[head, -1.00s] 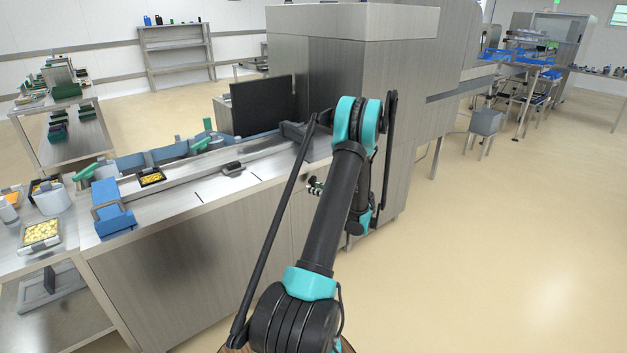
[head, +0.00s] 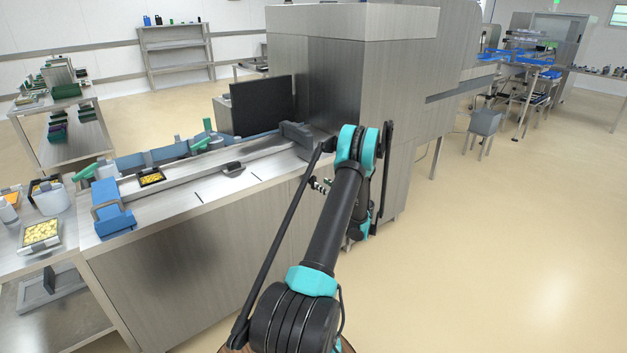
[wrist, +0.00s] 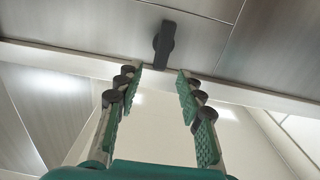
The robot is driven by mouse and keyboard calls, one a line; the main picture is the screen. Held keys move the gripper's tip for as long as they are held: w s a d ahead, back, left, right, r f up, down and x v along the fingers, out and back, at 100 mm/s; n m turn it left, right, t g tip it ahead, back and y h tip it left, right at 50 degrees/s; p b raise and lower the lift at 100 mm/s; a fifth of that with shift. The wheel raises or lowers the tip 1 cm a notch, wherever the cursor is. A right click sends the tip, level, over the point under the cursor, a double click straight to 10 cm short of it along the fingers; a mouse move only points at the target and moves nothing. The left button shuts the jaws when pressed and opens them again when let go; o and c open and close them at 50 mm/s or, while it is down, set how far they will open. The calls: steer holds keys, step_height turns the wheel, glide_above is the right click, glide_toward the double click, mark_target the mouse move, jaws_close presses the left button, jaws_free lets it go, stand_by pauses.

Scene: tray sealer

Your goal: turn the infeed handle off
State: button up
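The infeed handle appears to be the short black lever (wrist: 164,45) on a brushed-metal panel in the wrist view. It points roughly up and down in that picture, with a round hub near its middle. My gripper (wrist: 158,78) is open and empty, its green-padded fingers spread below the handle in the picture. The handle lies beyond the fingertips, roughly in line with the gap, and does not look touched. In the head view my arm hides most of the gripper and I cannot make out the handle.
The tall steel sealer housing (head: 335,85) stands beside my arm, with the infeed bench (head: 190,255) to its left. A filled tray (head: 151,177) sits on the infeed track, near a blue block (head: 111,207). Open floor (head: 510,250) lies to the right.

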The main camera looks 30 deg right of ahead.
mark_target(315, 179)
steer(key=w, duration=0.7)
steer(key=shift+w+a, duration=0.2)
steer(key=shift+a, duration=0.15)
jaws_close()
